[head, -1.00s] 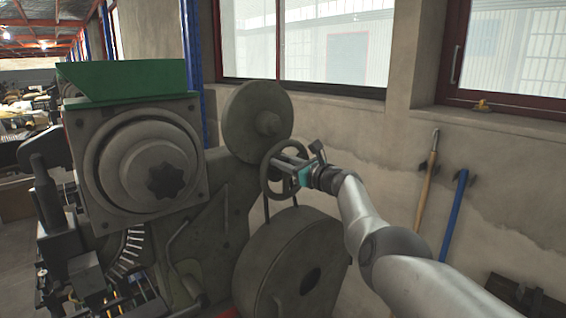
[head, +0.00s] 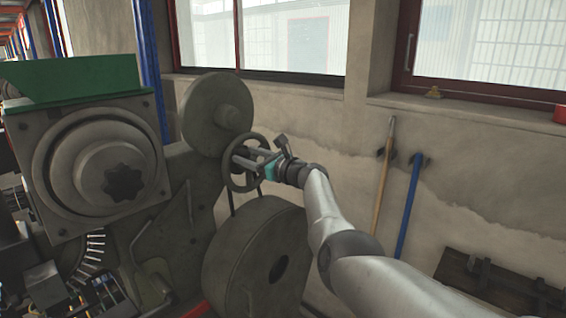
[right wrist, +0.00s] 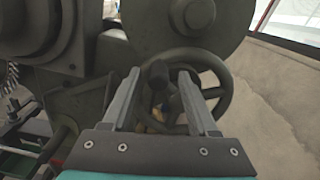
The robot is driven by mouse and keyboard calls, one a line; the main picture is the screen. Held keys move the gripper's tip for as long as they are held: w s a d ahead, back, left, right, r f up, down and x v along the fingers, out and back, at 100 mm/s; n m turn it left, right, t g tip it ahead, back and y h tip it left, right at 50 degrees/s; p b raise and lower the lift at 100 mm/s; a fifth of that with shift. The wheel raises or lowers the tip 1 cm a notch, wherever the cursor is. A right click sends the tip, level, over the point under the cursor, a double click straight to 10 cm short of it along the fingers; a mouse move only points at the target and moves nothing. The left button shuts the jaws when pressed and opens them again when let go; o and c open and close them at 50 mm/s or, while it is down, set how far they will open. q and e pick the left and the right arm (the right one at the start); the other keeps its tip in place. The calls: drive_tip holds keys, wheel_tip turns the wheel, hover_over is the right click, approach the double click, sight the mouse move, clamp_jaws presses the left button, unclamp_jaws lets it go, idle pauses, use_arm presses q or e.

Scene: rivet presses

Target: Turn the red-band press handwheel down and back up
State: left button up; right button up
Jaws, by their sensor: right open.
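The grey-green press (head: 20,120) with a green tray-like top stands at the left in the head view. Its dark spoked handwheel (head: 245,190) sits right of the press body; the handwheel also shows in the right wrist view (right wrist: 225,98). No red band is clearly visible. My right gripper (head: 240,157) is open at the handwheel, its fingers pointing into the ring. In the right wrist view, a dark knob-like part (right wrist: 157,72) appears between the open fingers (right wrist: 160,84); I cannot tell whether they touch it. My left gripper is not in view.
A large round disc (head: 215,105) rises above the handwheel, and a big wheel housing (head: 235,255) lies below it. A wooden-handled tool (head: 383,190) and a blue bar (head: 408,205) hang on the wall at right. A dark shelf-like piece (head: 460,270) is lower right.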

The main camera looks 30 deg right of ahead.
drive_tip(key=shift+s+d+r+p, duration=0.1)
drive_tip(key=shift+s+d+p, duration=0.1)
drive_tip(key=shift+s+p, duration=0.35)
drive_tip(key=shift+v, duration=1.15)
drive_tip(key=v, duration=1)
drive_tip(key=shift+s, duration=0.1)
